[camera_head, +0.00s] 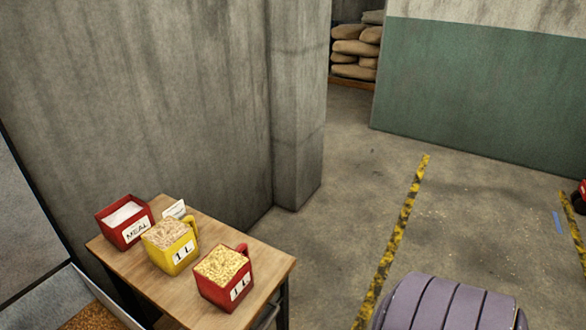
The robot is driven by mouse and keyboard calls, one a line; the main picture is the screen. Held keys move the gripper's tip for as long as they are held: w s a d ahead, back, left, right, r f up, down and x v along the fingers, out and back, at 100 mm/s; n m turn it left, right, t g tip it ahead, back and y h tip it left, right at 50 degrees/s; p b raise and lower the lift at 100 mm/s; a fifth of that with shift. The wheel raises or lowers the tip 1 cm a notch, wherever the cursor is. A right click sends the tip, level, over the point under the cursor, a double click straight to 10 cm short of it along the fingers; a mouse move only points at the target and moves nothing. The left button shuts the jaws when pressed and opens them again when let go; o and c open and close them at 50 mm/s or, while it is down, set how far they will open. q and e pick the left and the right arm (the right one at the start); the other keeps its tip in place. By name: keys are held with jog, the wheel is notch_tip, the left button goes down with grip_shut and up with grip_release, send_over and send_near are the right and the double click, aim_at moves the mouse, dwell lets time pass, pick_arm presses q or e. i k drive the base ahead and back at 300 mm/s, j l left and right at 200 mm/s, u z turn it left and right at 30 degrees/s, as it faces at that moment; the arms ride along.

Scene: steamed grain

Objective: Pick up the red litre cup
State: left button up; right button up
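The red litre cup (212,292) stands upright on a small wooden table (265,262), near its front right part. It is square-sided, carries a white "1 L" label on its right face and is full of yellow grain. Its red handle shows at the back right corner. A yellow cup (183,266), also labelled "1 L" and full of a paler tan grain, stands just behind it to the left. Neither of my grippers shows in the head view.
A red box (113,236) labelled "MEAL", with white contents, stands at the table's back left. A small white card (175,209) is behind the yellow cup. A concrete wall (150,100) rises behind the table. Open floor (350,200) with a yellow-black line lies right.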

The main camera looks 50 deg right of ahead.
aim_at(223, 277)
jog(key=z, duration=1.05)
jog(key=u, duration=1.9)
jog(key=z, duration=1.9)
